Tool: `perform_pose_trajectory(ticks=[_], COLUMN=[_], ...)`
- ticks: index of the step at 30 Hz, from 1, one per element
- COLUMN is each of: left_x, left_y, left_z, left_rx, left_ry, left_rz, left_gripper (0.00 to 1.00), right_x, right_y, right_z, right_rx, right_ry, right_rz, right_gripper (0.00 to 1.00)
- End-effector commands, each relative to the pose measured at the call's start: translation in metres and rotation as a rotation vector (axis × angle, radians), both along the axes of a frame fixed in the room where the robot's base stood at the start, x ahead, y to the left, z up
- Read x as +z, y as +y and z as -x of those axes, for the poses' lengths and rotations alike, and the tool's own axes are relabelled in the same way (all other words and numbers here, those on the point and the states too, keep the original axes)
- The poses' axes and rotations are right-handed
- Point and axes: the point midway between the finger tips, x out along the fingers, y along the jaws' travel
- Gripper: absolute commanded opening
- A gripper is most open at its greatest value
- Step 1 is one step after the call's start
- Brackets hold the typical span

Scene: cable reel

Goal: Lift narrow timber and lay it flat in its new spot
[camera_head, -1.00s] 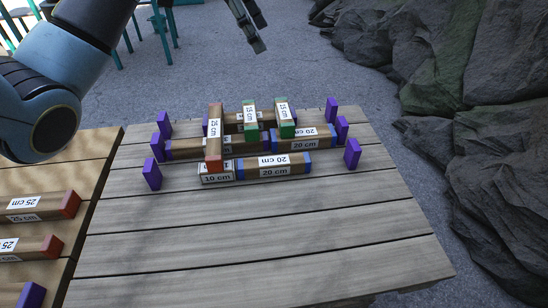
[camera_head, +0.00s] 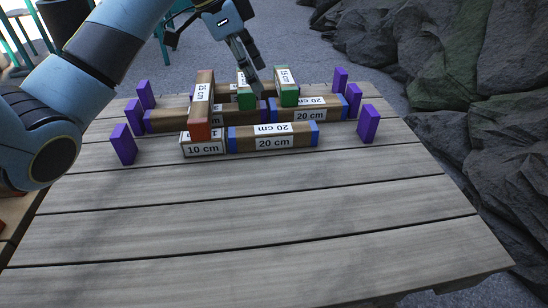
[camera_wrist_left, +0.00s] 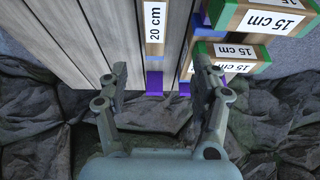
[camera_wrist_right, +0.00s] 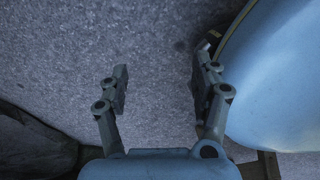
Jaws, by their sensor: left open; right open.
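Several labelled timbers lie stacked on the slatted table. A red-ended 25 cm timber (camera_head: 201,100) lies across others at left. Two green-ended 15 cm timbers, a left one (camera_head: 246,95) and a right one (camera_head: 287,85), lie across the back rows. A blue-ended 20 cm timber (camera_head: 273,136) and a 10 cm block (camera_head: 203,146) lie in front. I cannot tell which is the narrow timber. My left gripper (camera_head: 256,78) appears near the 15 cm timbers; its wrist view shows it open and empty (camera_wrist_left: 162,68). My right gripper (camera_wrist_right: 160,75) is open and empty over grey ground.
Purple posts stand at both sides of the stack, such as the front left (camera_head: 123,144) and front right (camera_head: 368,124) ones. The table's near half (camera_head: 260,220) is bare. Dark rocks (camera_head: 460,90) rise at the right. A second table's edge shows at lower left.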

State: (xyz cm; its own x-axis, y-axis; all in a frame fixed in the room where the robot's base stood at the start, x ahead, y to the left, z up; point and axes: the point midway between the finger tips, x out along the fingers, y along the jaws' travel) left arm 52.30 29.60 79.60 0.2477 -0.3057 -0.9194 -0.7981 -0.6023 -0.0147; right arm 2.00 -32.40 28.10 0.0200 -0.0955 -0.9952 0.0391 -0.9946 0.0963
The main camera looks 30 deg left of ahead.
Motion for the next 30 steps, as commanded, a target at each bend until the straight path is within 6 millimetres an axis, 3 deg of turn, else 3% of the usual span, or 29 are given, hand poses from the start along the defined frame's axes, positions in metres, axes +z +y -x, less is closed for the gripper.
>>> perform_pose_trajectory(ticks=[1, 8, 12, 16, 23, 30], left_x=[-0.022, -0.045, -0.068, -0.082, -0.092, -0.117], left_y=[0.0, -0.002, -0.01, -0.015, -0.018, -0.026], left_z=[0.001, 0.0, -0.004, -0.009, -0.011, -0.012], left_rx=[0.0, -0.001, 0.0, 0.0, 0.0, -0.001], left_ry=[0.011, 0.022, 0.024, 0.023, 0.02, 0.022], left_rz=[0.0, 0.001, 0.004, 0.002, 0.0, 0.0], left_gripper=[0.65, 0.65, 0.65, 0.65, 0.65, 0.65], right_x=[-0.015, -0.028, -0.034, -0.031, -0.026, -0.012], right_y=[-0.001, -0.004, -0.007, -0.004, -0.001, 0.008], right_z=[0.005, 0.006, 0.002, -0.017, -0.03, -0.066], right_rx=[0.001, 0.002, 0.005, 0.007, 0.011, 0.017], right_ry=[0.011, 0.019, 0.023, 0.016, 0.013, 0.002], right_rz=[0.001, 0.005, 0.009, 0.007, 0.006, 0.0], right_gripper=[0.65, 0.65, 0.65, 0.65, 0.65, 0.65])
